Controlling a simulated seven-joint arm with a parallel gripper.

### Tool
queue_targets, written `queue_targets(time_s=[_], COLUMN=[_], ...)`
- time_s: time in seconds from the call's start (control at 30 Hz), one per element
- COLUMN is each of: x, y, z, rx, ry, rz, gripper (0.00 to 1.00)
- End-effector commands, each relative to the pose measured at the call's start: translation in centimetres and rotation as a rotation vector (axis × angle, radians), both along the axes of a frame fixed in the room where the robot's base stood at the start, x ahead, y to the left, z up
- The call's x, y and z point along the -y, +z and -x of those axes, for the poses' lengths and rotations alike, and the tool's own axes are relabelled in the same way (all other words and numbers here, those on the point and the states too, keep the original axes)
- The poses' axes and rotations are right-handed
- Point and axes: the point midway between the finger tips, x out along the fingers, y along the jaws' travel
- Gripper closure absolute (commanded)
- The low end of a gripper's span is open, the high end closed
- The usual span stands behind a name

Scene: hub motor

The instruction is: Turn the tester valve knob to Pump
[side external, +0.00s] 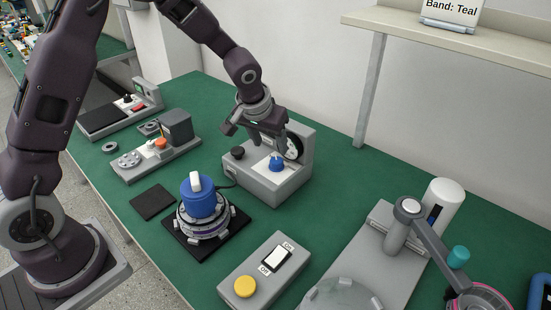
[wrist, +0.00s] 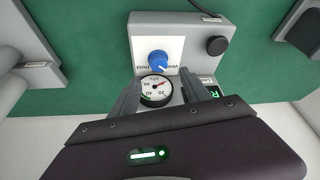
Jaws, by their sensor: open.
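The tester (side external: 262,192) is a grey box with a raised back on the green bench. Its blue valve knob (side external: 276,163) sits on a white plate. In the wrist view the blue knob (wrist: 158,60) stands between labels that seem to read Hold and Vent; a white mark on it points to the lower right, towards Vent. No Pump label is readable. The round gauge (wrist: 156,90) shows beside the knob, partly hidden by my fingers. My gripper (side external: 262,141) is open above the tester. In the wrist view its fingertips (wrist: 159,73) are spread on either side, apart from the knob.
A black knob (wrist: 217,45) stands on the tester beside the white plate. A blue-capped motor (side external: 198,200) on a black pad and a switch box (side external: 265,270) with a yellow button stand nearby. A shelf (side external: 455,38) overhangs the back right.

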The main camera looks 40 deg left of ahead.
Motion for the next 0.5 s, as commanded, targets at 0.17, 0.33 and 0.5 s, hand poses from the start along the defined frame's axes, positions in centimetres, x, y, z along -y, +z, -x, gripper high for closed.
queue_targets(time_s=[0.17,0.33,0.5], x=[-0.1,-0.4,-0.6], y=[-2.8,-5.9,-7.5], z=[-1.1,-2.2,-2.9], rx=[-0.006,-0.007,-0.006], ry=[0.004,0.005,0.005], rz=[0.007,0.006,0.006], gripper=[0.45,0.45,0.45])
